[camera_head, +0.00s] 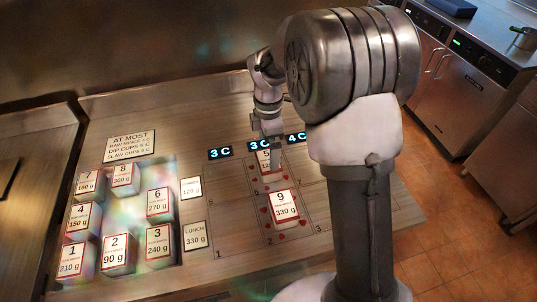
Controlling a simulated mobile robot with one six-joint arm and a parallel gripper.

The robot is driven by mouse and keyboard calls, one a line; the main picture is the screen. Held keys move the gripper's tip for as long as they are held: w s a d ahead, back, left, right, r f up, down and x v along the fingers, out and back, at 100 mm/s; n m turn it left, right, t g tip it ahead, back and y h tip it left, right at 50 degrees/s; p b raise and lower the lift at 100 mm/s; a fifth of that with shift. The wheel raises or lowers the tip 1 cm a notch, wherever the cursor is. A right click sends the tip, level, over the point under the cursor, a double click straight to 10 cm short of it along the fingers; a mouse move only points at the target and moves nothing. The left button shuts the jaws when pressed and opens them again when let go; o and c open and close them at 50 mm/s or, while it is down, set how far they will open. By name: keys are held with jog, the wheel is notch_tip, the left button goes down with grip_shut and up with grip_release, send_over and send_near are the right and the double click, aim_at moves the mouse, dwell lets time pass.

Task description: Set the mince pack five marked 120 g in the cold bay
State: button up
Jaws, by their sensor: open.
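Mince pack five (264,166), a white block with a red-edged label that seems to read 120 g, sits at the far end of the middle marked lane, below a 3 C display (259,145). My gripper (269,142) is open and right at the pack, partly hiding it. I cannot tell whether the fingers touch it. Pack nine (284,205), marked 330 g, lies nearer in the same lane, among red heart marks. Displays over the left lane (220,153) and right lane (296,137) read 3 C and 4 C.
Several numbered packs, such as pack six (158,203) and pack two (117,252), stand at left. Cards reading 120 g (191,188) and lunch 330 g (195,236) lie beside them. An "at most" sign (130,145) is behind. The left lane looks empty.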

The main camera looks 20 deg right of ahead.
jog(key=s+a+r+m+t+p, duration=0.1)
jog(key=s+r+m, duration=0.35)
jog(key=r, duration=0.35)
jog(key=s+a+r+m+t, duration=0.1)
jog(key=s+r+m, duration=0.35)
jog(key=r, duration=0.25)
jog(key=s+a+r+m+t+y, duration=0.1)
jog(key=s+m+t, duration=0.1)
jog(key=s+m, duration=0.4)
jog(key=s+a+r+m+t+y, duration=0.1)
jog(key=s+m, duration=0.6)
jog(key=s, duration=0.3)
jog(key=shift+s+r+t, duration=0.15)
jog(key=shift+r+t, duration=0.2)
jog(key=shift+t, duration=0.05)
jog(key=shift+f, duration=0.1)
notch_tip(320, 180, down, 7)
jog(key=b, duration=0.6)
jog(key=shift+r+b, duration=0.2)
jog(key=shift+b, duration=0.15)
